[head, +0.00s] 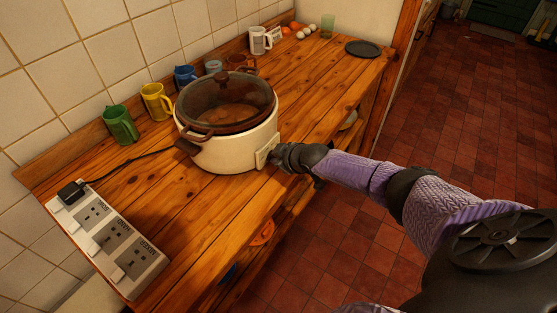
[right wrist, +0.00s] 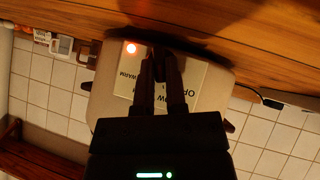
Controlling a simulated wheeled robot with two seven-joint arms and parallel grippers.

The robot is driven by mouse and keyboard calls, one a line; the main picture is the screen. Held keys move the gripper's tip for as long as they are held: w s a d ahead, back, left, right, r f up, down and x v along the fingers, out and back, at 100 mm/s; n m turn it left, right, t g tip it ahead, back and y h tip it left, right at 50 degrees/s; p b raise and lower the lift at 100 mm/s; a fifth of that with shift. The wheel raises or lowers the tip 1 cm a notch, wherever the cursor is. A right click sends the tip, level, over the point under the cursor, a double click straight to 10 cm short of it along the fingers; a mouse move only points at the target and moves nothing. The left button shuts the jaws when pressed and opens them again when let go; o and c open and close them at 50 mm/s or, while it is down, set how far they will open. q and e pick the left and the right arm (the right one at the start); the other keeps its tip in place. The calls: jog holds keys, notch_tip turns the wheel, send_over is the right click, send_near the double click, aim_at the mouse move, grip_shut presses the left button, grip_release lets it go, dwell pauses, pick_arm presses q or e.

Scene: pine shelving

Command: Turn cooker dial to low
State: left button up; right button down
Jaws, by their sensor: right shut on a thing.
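The cream slow cooker (head: 235,145) stands on the wooden counter with a glass lid (head: 226,100) on top. Its pale control panel (head: 264,152) faces right. My left gripper is out of view.
A power strip (head: 108,243) lies at the counter's near left, with a black plug and cable. Green (head: 120,124) and yellow (head: 156,102) mugs and other cups line the wall behind the cooker. A dark plate (head: 363,48) lies at the far end. Bare counter lies beyond the cooker.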

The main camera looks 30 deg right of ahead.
dwell(0.4)
jog(key=c, duration=0.7)
grip_release()
jog(key=shift+o, duration=0.2)
jog(key=shift+w+a, duration=0.1)
jog(key=p+v, duration=0.7)
jog(key=v, duration=0.3)
jog(key=shift+f, duration=0.1)
